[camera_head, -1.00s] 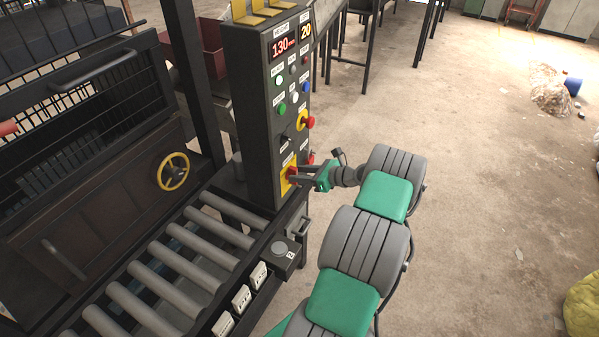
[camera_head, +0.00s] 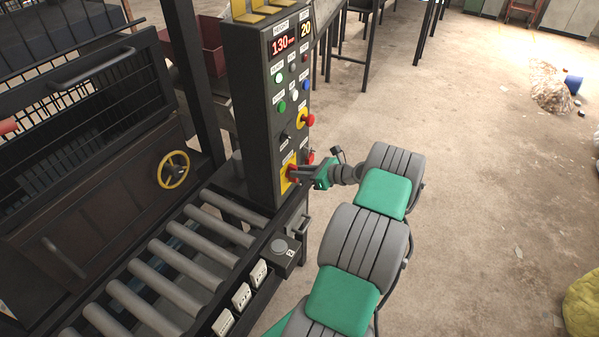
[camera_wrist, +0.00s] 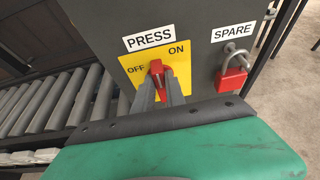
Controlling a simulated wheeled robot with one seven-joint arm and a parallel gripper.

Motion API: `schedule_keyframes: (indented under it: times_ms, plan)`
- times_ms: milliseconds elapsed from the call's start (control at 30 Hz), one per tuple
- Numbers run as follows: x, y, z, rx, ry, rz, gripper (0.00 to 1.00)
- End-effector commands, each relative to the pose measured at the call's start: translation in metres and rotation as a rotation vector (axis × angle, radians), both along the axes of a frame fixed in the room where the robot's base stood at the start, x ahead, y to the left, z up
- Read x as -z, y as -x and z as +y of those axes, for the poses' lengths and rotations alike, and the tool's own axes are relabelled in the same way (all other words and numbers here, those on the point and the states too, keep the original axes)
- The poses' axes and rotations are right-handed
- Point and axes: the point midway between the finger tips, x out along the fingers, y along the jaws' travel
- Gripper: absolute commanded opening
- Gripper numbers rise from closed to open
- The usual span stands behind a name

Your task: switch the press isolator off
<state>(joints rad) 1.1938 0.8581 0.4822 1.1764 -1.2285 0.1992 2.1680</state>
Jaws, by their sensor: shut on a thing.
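The press isolator is a red handle (camera_wrist: 156,70) on a yellow plate (camera_wrist: 181,72) marked OFF at the left and ON at the upper right, under a PRESS label. In the wrist view the handle's visible end lies between the two words. In the head view my gripper (camera_head: 297,174) reaches from the right to the yellow plate (camera_head: 287,180) low on the dark control panel (camera_head: 258,130).
A red padlock (camera_wrist: 232,82) hangs under the SPARE label, just right of the isolator. A red emergency button (camera_head: 309,119) and several coloured buttons sit higher on the panel. A roller conveyor (camera_head: 170,265) runs at the left. Open floor (camera_head: 480,190) lies right.

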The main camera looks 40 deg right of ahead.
Motion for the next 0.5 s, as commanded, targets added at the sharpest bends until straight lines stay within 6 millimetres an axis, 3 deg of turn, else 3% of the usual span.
schedule_keyframes:
  times_ms: [500]
  plan:
    - [0.0007, 0.0007, 0.0022, 0.001, 0.101, -0.036, 0.0]
